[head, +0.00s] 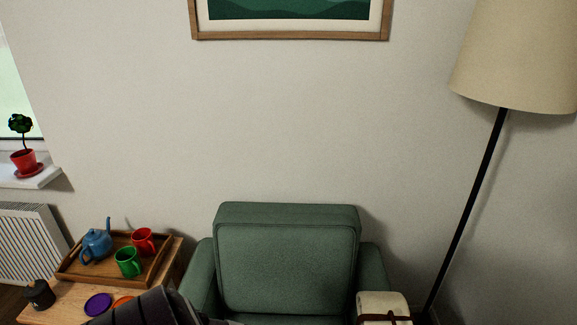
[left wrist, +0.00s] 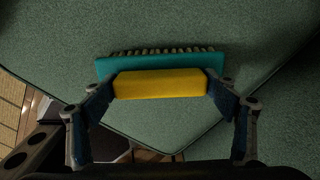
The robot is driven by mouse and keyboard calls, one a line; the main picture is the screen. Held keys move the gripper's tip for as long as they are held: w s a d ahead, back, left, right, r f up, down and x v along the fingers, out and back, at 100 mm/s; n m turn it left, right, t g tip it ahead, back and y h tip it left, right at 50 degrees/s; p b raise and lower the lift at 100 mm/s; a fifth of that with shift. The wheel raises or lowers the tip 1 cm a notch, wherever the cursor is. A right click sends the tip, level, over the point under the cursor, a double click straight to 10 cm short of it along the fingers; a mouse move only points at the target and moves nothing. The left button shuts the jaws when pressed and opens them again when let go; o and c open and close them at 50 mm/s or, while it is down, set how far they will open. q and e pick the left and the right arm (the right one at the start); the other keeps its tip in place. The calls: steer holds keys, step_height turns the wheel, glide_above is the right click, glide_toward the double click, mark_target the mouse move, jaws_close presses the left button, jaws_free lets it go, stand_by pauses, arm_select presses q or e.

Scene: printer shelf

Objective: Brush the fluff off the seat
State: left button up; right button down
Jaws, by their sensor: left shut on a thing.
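The green armchair (head: 287,262) stands against the wall in the head view, with only a thin strip of its seat showing at the bottom edge. In the left wrist view green upholstery (left wrist: 60,40) with a piped edge fills most of the picture. My left gripper (left wrist: 160,86) is shut on the brush, one finger at each end of its yellow handle (left wrist: 160,84). The brush has a teal body (left wrist: 160,63) and pale bristles, which point away from the gripper. Whether the bristles touch the fabric is unclear. No fluff is visible. My right gripper is out of view.
Left of the armchair, a wooden table (head: 62,312) bears a tray (head: 75,275) with a blue teapot (head: 97,245), a red mug (head: 143,241) and a green mug (head: 128,262). A strapped cream item (head: 383,302) lies at the right armrest. A floor lamp (head: 478,190) stands right.

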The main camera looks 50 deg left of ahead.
arm_select(q)
steer(key=shift+w+d+f+b, duration=0.15)
steer(key=shift+w+d+b, duration=0.35)
steer(key=shift+w+d, duration=0.6)
steer(key=shift+w+d+b, duration=0.2)
steer(key=shift+w+d, duration=0.4)
steer(key=shift+w, duration=0.25)
steer(key=shift+w+d+b, duration=0.2)
steer(key=shift+w+d, duration=0.35)
steer(key=shift+w, duration=0.3)
steer(key=shift+c, duration=0.4)
steer(key=shift+r, duration=0.25)
step_height(320, 180, up, 6)
steer(key=p, duration=0.5)
steer(key=shift+f+p, duration=0.15)
steer(key=shift+p, duration=0.25)
step_height(320, 180, up, 3)
steer(key=p, duration=0.3)
